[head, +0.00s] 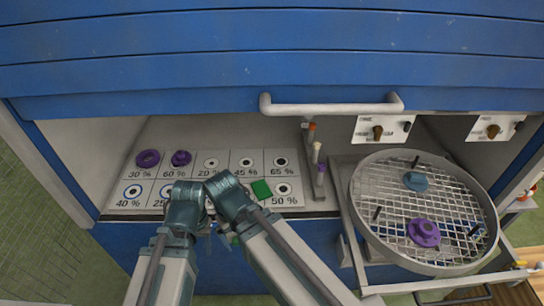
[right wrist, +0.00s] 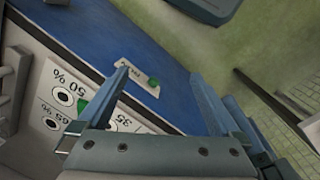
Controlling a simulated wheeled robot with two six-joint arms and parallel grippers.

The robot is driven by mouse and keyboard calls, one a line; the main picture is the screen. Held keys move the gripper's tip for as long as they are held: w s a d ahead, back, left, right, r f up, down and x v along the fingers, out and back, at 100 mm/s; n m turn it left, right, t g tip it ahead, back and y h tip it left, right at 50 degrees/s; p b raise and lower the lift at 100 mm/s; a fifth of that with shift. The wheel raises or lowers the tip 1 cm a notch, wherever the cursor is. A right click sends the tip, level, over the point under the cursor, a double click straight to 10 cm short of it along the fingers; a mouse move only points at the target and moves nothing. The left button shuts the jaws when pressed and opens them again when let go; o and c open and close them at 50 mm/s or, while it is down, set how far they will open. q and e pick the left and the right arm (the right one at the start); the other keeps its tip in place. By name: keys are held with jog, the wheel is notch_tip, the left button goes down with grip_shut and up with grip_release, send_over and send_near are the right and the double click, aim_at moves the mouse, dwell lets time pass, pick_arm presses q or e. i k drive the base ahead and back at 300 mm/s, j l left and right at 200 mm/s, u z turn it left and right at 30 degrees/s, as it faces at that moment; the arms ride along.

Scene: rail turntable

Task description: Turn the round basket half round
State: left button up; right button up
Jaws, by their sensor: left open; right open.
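The round basket (head: 372,235) stands at the right in the head view, a grey ring with a wire mesh floor. A blue round piece (head: 415,181) lies near its back and a purple knobbed piece (head: 424,232) near its front. Several dark pegs stand up from the mesh. My left gripper (head: 212,228) is at the front edge of the counter, left of the basket and well apart from it, partly hidden by my arms. My right gripper (right wrist: 160,80) is open and empty in the right wrist view, its two fingers spread. Neither gripper touches the basket.
Upright levers (head: 318,165) stand between board and basket. A blue hood with a white handle (head: 330,108) overhangs the back.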

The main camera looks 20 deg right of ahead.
aim_at(483, 199)
jog(key=l+z, duration=0.15)
jog(key=z, duration=1.95)
